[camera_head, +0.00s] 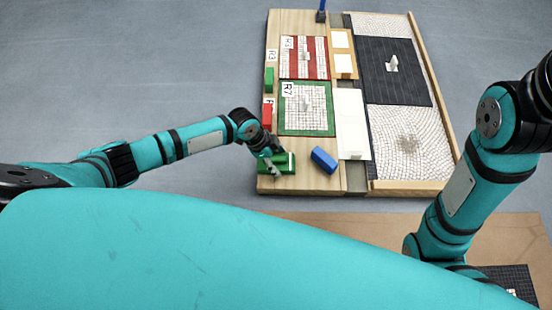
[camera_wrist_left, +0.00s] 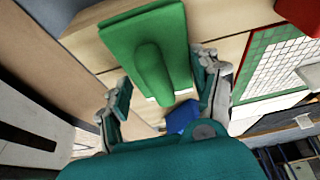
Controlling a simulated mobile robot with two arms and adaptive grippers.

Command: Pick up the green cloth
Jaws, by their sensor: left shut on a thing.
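The green cloth (camera_head: 286,168) is at the near left corner of the wooden board, under my left gripper (camera_head: 272,165). In the left wrist view the green cloth (camera_wrist_left: 150,28) looks like a flat green piece with a raised rounded ridge along its middle and a pale strip at its near end. My left gripper's fingers (camera_wrist_left: 166,97) stand on either side of its near end, shut on it. The cloth appears at the board's surface; I cannot tell whether it is lifted. My right arm is at the right of the head view, but its gripper is not visible.
A blue block (camera_head: 323,159) lies just right of the cloth. A small green block (camera_head: 269,79) and a red block (camera_head: 267,115) stand along the board's left edge. Mosaic panels, one green-framed (camera_head: 306,132), cover the board beyond. Grey floor is clear to the left.

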